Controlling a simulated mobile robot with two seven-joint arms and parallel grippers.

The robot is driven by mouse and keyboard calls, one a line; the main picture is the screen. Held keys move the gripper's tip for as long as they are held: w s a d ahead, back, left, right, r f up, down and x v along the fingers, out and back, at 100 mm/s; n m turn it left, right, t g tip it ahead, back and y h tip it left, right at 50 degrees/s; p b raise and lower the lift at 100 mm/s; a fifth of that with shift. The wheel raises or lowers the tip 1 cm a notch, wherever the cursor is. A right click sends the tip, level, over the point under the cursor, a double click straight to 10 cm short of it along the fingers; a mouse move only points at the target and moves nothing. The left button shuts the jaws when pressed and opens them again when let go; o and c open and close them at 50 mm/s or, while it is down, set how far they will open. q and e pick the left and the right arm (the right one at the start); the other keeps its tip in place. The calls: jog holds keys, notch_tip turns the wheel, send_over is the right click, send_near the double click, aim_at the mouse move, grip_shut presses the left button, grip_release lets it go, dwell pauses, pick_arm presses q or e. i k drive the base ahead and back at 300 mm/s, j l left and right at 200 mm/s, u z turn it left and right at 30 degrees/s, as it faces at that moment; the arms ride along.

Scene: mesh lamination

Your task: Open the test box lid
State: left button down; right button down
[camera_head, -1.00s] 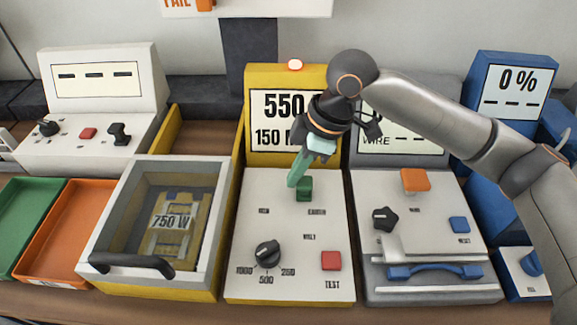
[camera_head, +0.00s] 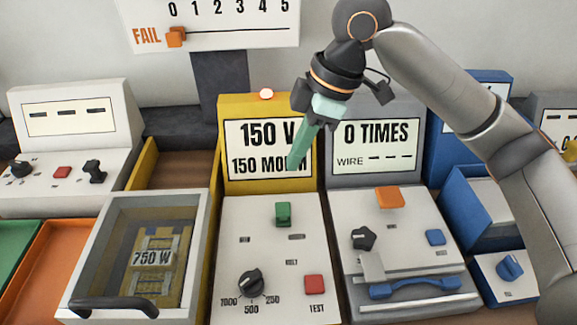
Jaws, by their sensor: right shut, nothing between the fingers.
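The test box (camera_head: 190,270) is a white and yellow box at the left centre. Its lid, with a see-through window (camera_head: 122,222), is shut. A black handle (camera_head: 112,303) runs along the lid's front edge. Through the window a yellowish part marked 750 W (camera_head: 150,258) shows inside the box. My right gripper (camera_head: 296,162) has green fingers that are shut and empty. It hangs in front of the yellow tester's screen, above the green switch (camera_head: 283,213) and apart from it, to the right of the box. My left gripper is not in view.
The yellow tester (camera_head: 232,235) beside the box has a black dial (camera_head: 250,283) and a red button (camera_head: 314,284). A grey wire tester (camera_head: 400,262) stands to its right. Orange (camera_head: 45,265) and green (camera_head: 12,238) trays lie left of the box.

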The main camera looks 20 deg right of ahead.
aim_at(75, 308)
jog(key=k+j, duration=0.2)
jog(key=k, duration=0.3)
jog(key=k+j, duration=0.2)
jog(key=k, duration=0.25)
